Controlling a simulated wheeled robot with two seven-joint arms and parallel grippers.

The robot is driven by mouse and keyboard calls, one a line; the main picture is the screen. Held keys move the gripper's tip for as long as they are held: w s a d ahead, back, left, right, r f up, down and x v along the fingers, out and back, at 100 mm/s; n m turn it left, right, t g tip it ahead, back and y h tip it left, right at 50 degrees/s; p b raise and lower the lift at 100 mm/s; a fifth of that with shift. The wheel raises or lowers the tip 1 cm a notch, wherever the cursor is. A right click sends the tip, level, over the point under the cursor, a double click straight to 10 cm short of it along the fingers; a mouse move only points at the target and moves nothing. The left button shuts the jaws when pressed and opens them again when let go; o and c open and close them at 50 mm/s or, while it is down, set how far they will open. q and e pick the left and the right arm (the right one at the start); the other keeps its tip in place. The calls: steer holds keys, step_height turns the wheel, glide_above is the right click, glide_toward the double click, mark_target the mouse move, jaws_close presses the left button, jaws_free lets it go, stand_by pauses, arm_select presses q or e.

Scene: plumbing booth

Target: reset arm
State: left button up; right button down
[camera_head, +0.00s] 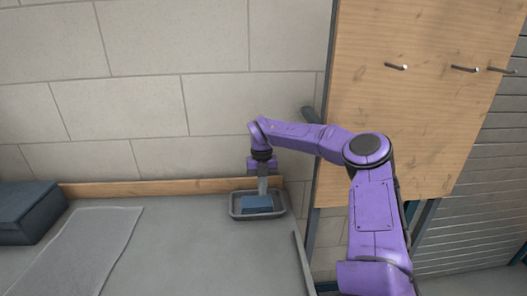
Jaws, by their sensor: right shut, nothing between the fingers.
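My purple right arm reaches in from the lower right across the view. Its right gripper (263,190) points down just above a small grey tray (234,212) near the back of the worktop. The gripper is shut with nothing held. A blue block-like thing (257,203) lies in the tray under the fingertips. I cannot tell whether the fingertips touch it. My left gripper is not in view.
The grey worktop (190,255) is clear in the middle. A flat translucent sheet (90,250) lies at the left, beside a dark blue-grey box (25,210). A wooden board (420,100) with metal pegs (464,69) stands at the right. A block wall closes the back.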

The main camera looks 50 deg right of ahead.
steer(key=shift+w+d+r, duration=0.1)
steer(key=shift+d+r, duration=0.05)
steer(key=shift+r, duration=0.7)
steer(key=shift+w+d+r, duration=0.1)
steer(key=shift+d+r, duration=0.05)
steer(key=shift+r, duration=0.65)
steer(key=shift+a+f, duration=0.1)
